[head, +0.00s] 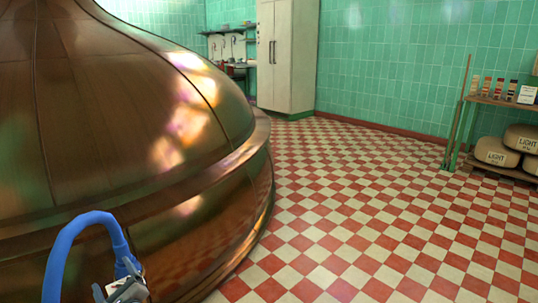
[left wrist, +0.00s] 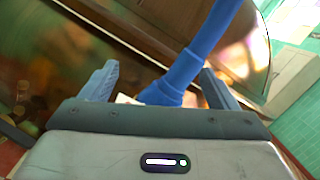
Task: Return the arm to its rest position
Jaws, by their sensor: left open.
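My left gripper (head: 127,291) is at the bottom left of the head view, in front of the large copper kettle (head: 110,110). In the left wrist view its two blue-grey fingers (left wrist: 158,78) stand apart. A smooth blue curved tube (head: 85,222) arches beside the gripper in the head view. It also shows in the left wrist view (left wrist: 205,45), running up from between the fingers. I cannot tell whether it touches them or what it belongs to. A small white patch is near its lower end. My right gripper is out of view.
The red and white checkered floor (head: 375,205) right of the kettle is clear. A pale cabinet (head: 287,55) stands at the back. At right, a low shelf (head: 500,103) holds small jars, with sacks marked LIGHT (head: 496,152) below. A pole (head: 458,115) leans beside it.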

